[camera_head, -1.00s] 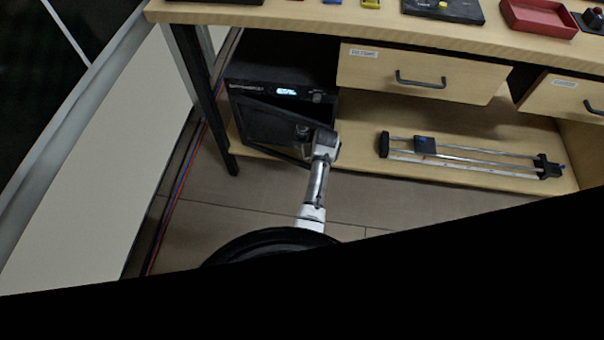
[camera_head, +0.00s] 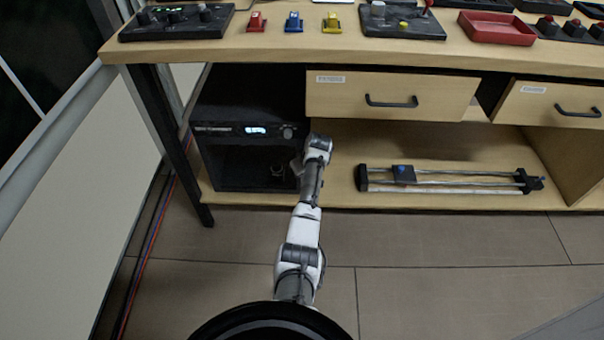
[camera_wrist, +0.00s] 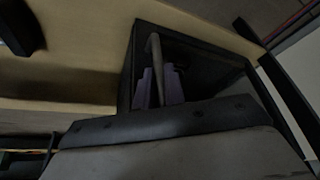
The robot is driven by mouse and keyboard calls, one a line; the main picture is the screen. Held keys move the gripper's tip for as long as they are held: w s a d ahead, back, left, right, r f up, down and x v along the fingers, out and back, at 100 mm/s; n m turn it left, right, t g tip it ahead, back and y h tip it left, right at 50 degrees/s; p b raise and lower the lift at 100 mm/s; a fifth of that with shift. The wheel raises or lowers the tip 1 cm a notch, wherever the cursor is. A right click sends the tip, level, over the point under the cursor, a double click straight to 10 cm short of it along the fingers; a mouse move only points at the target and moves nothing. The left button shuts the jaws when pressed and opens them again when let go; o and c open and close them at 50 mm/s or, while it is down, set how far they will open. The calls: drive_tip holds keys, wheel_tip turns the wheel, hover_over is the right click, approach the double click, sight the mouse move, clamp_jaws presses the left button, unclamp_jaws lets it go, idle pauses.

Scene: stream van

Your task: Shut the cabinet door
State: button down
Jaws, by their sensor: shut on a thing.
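The cabinet (camera_head: 250,98) is a black box with a small lit display, on the low shelf at the left under the bench. Its dark-paned door (camera_head: 232,170) is in line with the front in the head view, shut or almost shut; I cannot tell whether a thin gap is left. In the wrist view the door (camera_wrist: 215,70) shows as a dark framed panel. My gripper (camera_wrist: 160,88) is at the door's right side, its fingers closed on a grey bar-like handle (camera_wrist: 154,48). In the head view my gripper (camera_head: 287,172) is small and partly hidden by my wrist.
Two drawers (camera_head: 390,97) (camera_head: 550,104) hang shut under the bench top (camera_head: 300,48), just right of and above my arm. A rail device (camera_head: 445,180) lies on the shelf to the right. A black table leg (camera_head: 175,145) stands left of the cabinet. The floor in front is clear.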

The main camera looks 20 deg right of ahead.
drive_tip(key=shift+w+d+r, duration=0.15)
drive_tip(key=shift+w+r, duration=0.15)
drive_tip(key=shift+w, duration=0.05)
drive_tip(key=c, duration=1.8)
unclamp_jaws()
drive_tip(key=shift+w+f, duration=0.1)
drive_tip(key=shift+o, duration=0.2)
drive_tip(key=p+v, duration=0.2)
drive_tip(key=v, duration=1.1)
drive_tip(key=shift+s+r, duration=0.3)
drive_tip(key=shift+s, duration=0.1)
